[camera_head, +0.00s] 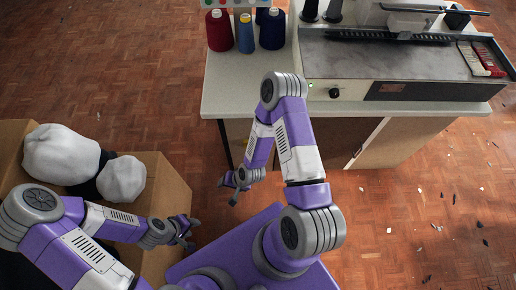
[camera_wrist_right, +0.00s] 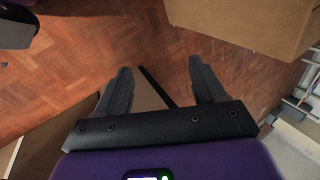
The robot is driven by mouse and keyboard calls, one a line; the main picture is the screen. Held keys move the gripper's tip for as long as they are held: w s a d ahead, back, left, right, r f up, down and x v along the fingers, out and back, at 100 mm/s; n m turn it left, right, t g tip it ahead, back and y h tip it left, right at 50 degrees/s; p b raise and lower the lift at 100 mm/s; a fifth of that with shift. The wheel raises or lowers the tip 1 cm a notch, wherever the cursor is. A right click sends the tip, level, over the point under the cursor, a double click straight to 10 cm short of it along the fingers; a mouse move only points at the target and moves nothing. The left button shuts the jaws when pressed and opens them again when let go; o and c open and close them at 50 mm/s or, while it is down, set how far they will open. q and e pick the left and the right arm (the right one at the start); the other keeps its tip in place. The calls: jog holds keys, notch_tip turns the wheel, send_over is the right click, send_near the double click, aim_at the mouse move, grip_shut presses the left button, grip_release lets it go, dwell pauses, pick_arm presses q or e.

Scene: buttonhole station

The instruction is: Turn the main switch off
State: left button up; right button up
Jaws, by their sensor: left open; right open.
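A black round knob (camera_head: 334,93), likely the main switch, sits on the front face of the machine (camera_head: 420,92). A small green light (camera_head: 310,86) glows to its left. My right gripper (camera_head: 232,190) hangs below and left of the knob, in front of the table and well apart from it. In the right wrist view its two fingers (camera_wrist_right: 161,85) are spread and empty above the floor. My left gripper (camera_head: 188,238) is open beside the cardboard box at the lower left, far from the knob. The knob is not recognisable in the right wrist view.
The table (camera_head: 245,85) carries a red spool (camera_head: 219,32), blue spools and the machine. A cardboard box (camera_head: 160,185) with white bundles (camera_head: 62,155) stands at left. Scraps litter the parquet floor (camera_head: 440,200) at right. Floor between box and table is open.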

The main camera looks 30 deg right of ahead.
jog(key=w+d+f+m+t+h+b, duration=0.1)
jog(key=w+d+f+m+t, duration=0.2)
jog(key=w+f+m+t, duration=0.25)
jog(key=w+d+f+m+t+h+b, duration=0.25)
jog(key=w+f+m, duration=0.3)
jog(key=m, duration=0.35)
jog(key=s+d+f+m+t+h+b, duration=0.15)
jog(key=d+m+h, duration=0.35)
jog(key=m, duration=0.5)
jog(key=s+d+f+m+t+h+b, duration=0.1)
jog(key=d+f+m+t+h, duration=0.15)
jog(key=d+m+h, duration=0.45)
jog(key=w+d+m+y+b, duration=0.1)
jog(key=w+d+m+y, duration=0.1)
jog(key=w, duration=0.4)
jog(key=shift+w+f+m+b, duration=0.15)
jog(key=shift+w+m+b, duration=0.15)
jog(key=shift+m+b, duration=0.1)
jog(key=shift+y, duration=0.25)
jog(key=c, duration=1)
jog(key=shift+c, duration=0.2)
